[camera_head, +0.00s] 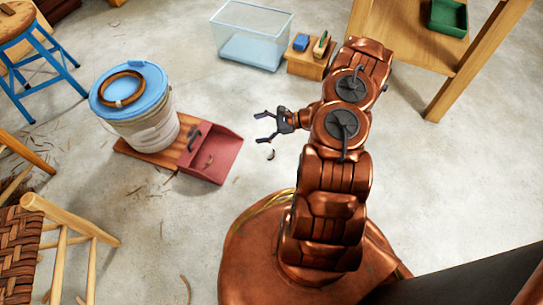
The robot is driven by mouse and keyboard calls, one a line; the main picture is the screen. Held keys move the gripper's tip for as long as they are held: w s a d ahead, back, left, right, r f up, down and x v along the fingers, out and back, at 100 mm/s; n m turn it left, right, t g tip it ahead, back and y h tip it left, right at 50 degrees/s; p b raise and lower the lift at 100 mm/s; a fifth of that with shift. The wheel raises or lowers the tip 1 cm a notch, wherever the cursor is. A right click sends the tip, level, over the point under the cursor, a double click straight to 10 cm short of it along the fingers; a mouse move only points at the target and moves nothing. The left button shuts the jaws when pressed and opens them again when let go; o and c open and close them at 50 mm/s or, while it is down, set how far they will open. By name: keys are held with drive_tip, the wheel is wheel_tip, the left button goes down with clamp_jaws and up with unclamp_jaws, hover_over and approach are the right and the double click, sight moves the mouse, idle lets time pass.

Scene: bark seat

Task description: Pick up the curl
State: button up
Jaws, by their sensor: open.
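My gripper (261,127) is open and empty at the end of my copper-coloured arm, its fingers pointing left toward the red dustpan (224,158). A small dark curl (271,155) lies on the concrete floor just below the gripper in the picture, apart from the fingers. A thin brown curl (208,161) shows inside the dustpan. Another thin brown curl (186,289) lies on the floor at the bottom left. I cannot tell which of these the task names.
A white bucket (148,130) with a blue lid and a brown ring stands on a wooden board (160,157) beside the dustpan. A clear bin (251,48) and small wooden stand (306,70) are behind. A wooden table leg (462,75) is right; a woven chair (62,225) is left.

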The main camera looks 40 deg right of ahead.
drive_tip(key=s+d+f+m+t+h, duration=0.2)
drive_tip(key=s+d+f+m, duration=0.15)
drive_tip(key=d+f, duration=0.4)
drive_tip(key=m+t+h, duration=0.1)
drive_tip(key=m+h, duration=0.2)
drive_tip(key=m, duration=0.1)
approach(273, 154)
drive_tip(key=shift+w+b, duration=0.45)
drive_tip(key=shift+w, duration=0.2)
drive_tip(key=shift+w+a+f, duration=0.1)
drive_tip(key=shift+f, duration=0.15)
drive_tip(key=shift+w+a+f+b, duration=0.15)
drive_tip(key=shift+w+f+b, duration=0.05)
drive_tip(key=shift+w+b, duration=0.15)
drive_tip(key=b+x, duration=0.1)
drive_tip(key=x, duration=0.1)
drive_tip(key=b+x, duration=0.2)
drive_tip(key=x, duration=0.1)
drive_tip(key=shift+a+f, duration=0.3)
drive_tip(key=shift+a, duration=0.2)
drive_tip(key=shift+w+a+t+b, duration=0.2)
drive_tip(key=shift+w+t+b, duration=0.1)
drive_tip(key=shift+c, duration=0.3)
drive_tip(key=c, duration=0.7)
